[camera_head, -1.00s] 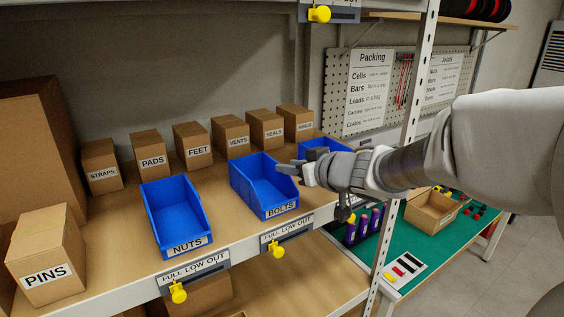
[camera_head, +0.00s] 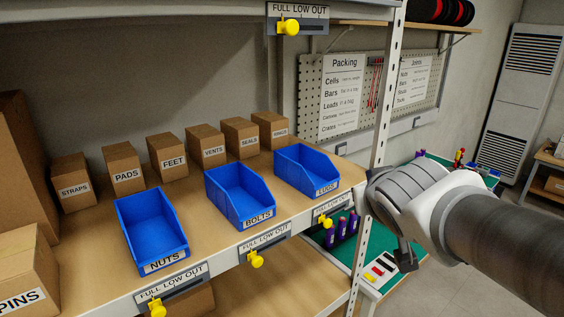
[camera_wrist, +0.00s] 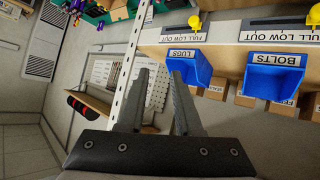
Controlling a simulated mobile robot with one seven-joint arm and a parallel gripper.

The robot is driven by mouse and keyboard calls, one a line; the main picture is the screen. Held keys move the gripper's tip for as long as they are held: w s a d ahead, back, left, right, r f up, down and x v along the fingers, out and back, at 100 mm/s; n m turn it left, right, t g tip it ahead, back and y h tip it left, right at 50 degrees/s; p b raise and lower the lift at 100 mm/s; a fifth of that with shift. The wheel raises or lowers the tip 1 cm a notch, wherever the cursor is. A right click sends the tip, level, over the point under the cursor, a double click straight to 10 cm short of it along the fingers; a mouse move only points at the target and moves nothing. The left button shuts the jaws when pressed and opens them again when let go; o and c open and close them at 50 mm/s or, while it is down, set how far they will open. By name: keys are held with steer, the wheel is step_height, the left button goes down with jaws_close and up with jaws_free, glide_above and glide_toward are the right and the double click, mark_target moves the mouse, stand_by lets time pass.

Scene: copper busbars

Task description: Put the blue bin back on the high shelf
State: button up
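Three blue bins stand in a row on the shelf (camera_head: 85,268): NUTS (camera_head: 150,228), BOLTS (camera_head: 240,195) and LUGS (camera_head: 305,168). All three look empty and upright. In the wrist view, which is upside down, the LUGS bin (camera_wrist: 188,66) and the BOLTS bin (camera_wrist: 272,76) show beyond my fingers. My gripper (camera_wrist: 160,78) is open, with nothing between its two fingers.
A white perforated post (camera_head: 383,95) stands between the LUGS bin and my arm. Small cardboard boxes (camera_head: 166,155) line the shelf's back. Yellow-knobbed FULL LOW OUT labels (camera_head: 262,245) hang on the front edge. An upper shelf edge with another label (camera_head: 298,18) is above. A green bench (camera_head: 355,240) lies behind.

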steer(key=s+a+f+g+y, duration=0.1)
steer(key=s+a+f+g, duration=0.1)
steer(key=s, duration=0.5)
steer(key=s+a+f+g+y, duration=0.1)
steer(key=s+a+f+g, duration=0.1)
steer(key=s, duration=0.6)
step_height(320, 180, down, 3)
steer(key=shift+s+r+g, duration=0.1)
steer(key=shift+s+g, duration=0.1)
steer(key=shift+g, duration=0.7)
step_height(320, 180, down, 5)
steer(key=b, duration=0.4)
steer(key=shift+r+b, duration=0.2)
steer(key=shift+b, duration=0.1)
